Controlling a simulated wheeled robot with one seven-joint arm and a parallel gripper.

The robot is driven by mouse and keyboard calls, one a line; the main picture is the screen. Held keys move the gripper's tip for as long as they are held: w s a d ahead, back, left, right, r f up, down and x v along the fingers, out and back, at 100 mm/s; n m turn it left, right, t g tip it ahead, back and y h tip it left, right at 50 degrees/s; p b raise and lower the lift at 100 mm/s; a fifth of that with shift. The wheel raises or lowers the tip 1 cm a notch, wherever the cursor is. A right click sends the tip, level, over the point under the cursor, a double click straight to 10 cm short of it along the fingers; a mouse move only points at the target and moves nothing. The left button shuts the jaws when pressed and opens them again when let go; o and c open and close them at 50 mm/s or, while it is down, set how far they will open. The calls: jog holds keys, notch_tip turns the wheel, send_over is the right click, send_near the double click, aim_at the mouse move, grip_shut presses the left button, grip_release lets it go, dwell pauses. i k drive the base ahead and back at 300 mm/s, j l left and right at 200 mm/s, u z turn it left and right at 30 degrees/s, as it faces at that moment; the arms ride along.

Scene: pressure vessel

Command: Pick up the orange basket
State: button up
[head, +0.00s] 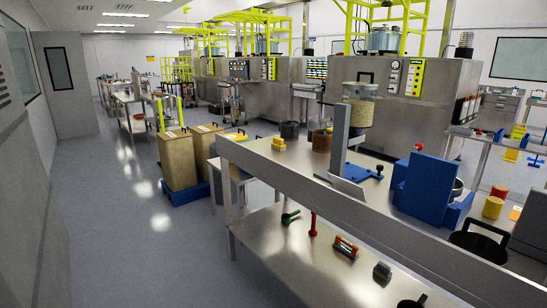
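I cannot clearly make out an orange basket in the head view. A small orange-red and green object (345,247) lies on the lower shelf of the steel bench; it is too small to tell what it is. My gripper is not in view, so whether it is open or holding something cannot be seen.
The long steel bench (290,172) fills the right foreground, with a lower shelf (290,262). A blue device (425,188), a yellow block (278,143) and a dark round container (478,242) stand on top. Tall brown boxes (178,160) stand left. The left floor (105,230) is clear.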

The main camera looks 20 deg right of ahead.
aim_at(323, 140)
jog(key=i+j+z, duration=0.1)
jog(key=z, duration=0.35)
jog(key=i+j+z, duration=0.1)
jog(key=z, duration=0.3)
jog(key=i+j+z, duration=0.1)
jog(key=z, duration=0.35)
jog(key=i+j+z, duration=0.2)
jog(key=j+z, duration=0.2)
jog(key=j, duration=0.85)
jog(key=j+z, duration=0.45)
jog(key=j, duration=0.85)
